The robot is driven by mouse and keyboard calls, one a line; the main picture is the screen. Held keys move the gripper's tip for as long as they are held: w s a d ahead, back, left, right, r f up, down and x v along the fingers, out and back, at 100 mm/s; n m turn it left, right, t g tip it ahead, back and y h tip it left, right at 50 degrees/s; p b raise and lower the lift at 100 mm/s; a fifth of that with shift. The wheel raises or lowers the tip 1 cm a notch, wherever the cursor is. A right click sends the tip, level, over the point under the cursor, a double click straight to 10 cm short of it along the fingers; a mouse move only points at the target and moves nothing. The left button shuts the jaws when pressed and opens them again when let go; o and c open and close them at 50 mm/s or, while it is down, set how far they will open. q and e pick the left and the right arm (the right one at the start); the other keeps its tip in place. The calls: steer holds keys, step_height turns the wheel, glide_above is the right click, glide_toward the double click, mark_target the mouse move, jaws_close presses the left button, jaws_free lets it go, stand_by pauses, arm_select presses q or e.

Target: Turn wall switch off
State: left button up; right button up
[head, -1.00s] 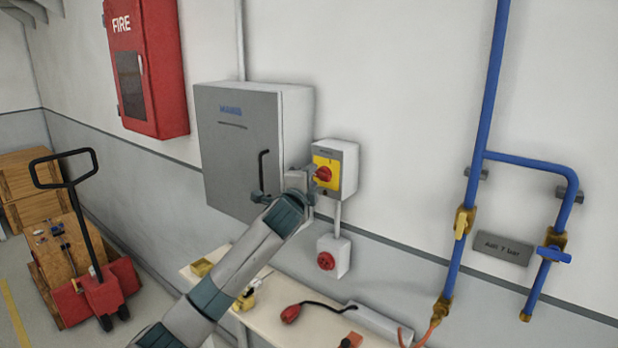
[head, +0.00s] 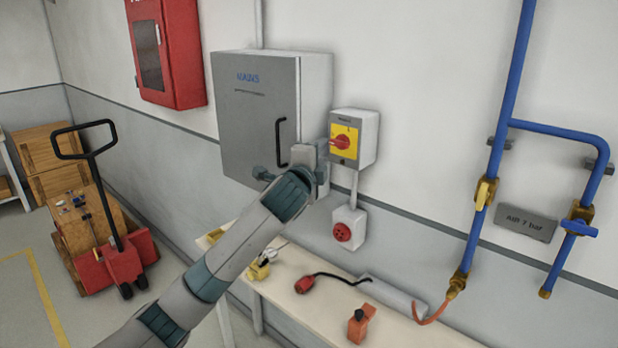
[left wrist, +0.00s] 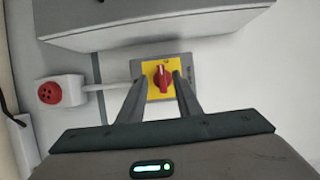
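The wall switch (head: 369,133) is a grey box with a yellow plate and a red rotary knob (head: 341,142), mounted right of the grey cabinet. In the left wrist view the red knob (left wrist: 163,77) stands out from the yellow plate, its grip running roughly up and down in that picture. My left gripper (head: 327,150) is just left of and below the knob in the head view. In the left wrist view its two fingers (left wrist: 160,82) are spread, one on each side of the knob with gaps showing. Whether the tips reach the knob's depth is unclear. My right gripper is not seen.
A grey cabinet (head: 262,130) with a black handle stands close left of the switch. A red socket (head: 349,228) is below it. A bench (head: 330,325) with small items runs underneath. Blue pipes (head: 487,150) are to the right, and a pallet truck (head: 118,262) is far left.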

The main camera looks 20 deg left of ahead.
arm_select(q)
steer(key=s+b, duration=0.3)
steer(key=s, duration=0.7)
steer(key=shift+d, duration=0.3)
